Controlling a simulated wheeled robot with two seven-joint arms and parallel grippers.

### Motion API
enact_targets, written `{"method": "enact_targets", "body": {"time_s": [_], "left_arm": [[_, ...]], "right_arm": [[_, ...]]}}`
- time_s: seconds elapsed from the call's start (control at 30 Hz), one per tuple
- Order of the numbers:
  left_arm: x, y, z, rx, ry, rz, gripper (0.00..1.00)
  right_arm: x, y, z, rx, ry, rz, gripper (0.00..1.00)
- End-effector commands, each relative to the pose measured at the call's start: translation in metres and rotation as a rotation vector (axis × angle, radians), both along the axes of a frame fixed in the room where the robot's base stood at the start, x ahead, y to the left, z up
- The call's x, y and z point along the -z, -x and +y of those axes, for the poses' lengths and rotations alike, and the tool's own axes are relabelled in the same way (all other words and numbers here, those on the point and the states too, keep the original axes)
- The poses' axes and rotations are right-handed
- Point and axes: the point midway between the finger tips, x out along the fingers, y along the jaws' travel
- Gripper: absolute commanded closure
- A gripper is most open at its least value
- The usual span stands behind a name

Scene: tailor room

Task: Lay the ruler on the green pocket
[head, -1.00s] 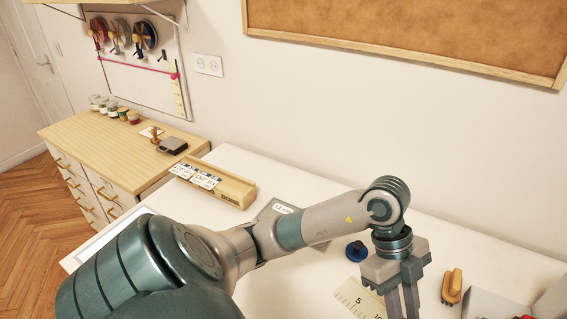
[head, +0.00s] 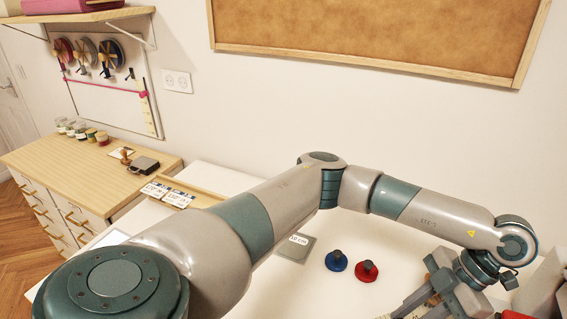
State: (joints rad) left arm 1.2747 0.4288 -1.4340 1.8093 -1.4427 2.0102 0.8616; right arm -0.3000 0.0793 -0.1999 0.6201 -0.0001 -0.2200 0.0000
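My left arm crosses the head view from the left. Its gripper (head: 418,305) is at the lower right, fingers tilted down and left, tips cut off by the lower edge. A small cream strip of the ruler (head: 384,317) shows by the fingers at the lower edge. Whether the fingers are closed on it is hidden. No clearly green pocket shows; a flat grey-green piece (head: 293,250) with a white label lies on the white table, partly behind my arm, and I cannot tell if it is the pocket. My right gripper is out of view.
A blue knob (head: 337,261) and a red knob (head: 366,271) stand on the white table (head: 330,290), left of the gripper. A wooden tray with cards (head: 172,196) is at the table's far left. Grey boxes (head: 546,285) stand at the right edge.

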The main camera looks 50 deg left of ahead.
Motion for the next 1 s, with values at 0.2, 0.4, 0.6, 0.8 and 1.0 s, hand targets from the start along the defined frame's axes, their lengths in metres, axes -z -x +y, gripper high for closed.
{"method": "enact_targets", "body": {"time_s": [0.2,0.4,0.6,0.8,1.0], "left_arm": [[-0.005,-0.020,0.023,0.397,-0.004,-0.004,1.00],[-0.004,-0.035,0.038,0.818,-0.002,0.000,1.00],[0.000,-0.047,0.042,1.222,0.002,0.001,1.00],[0.000,-0.057,0.045,1.577,0.004,0.001,1.00],[-0.005,-0.066,0.049,1.873,0.006,-0.001,1.00]], "right_arm": [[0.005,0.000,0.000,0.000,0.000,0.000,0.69],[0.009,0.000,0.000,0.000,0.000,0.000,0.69],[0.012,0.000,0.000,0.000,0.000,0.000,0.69],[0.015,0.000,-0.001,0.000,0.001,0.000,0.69],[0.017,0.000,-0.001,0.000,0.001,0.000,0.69]]}}
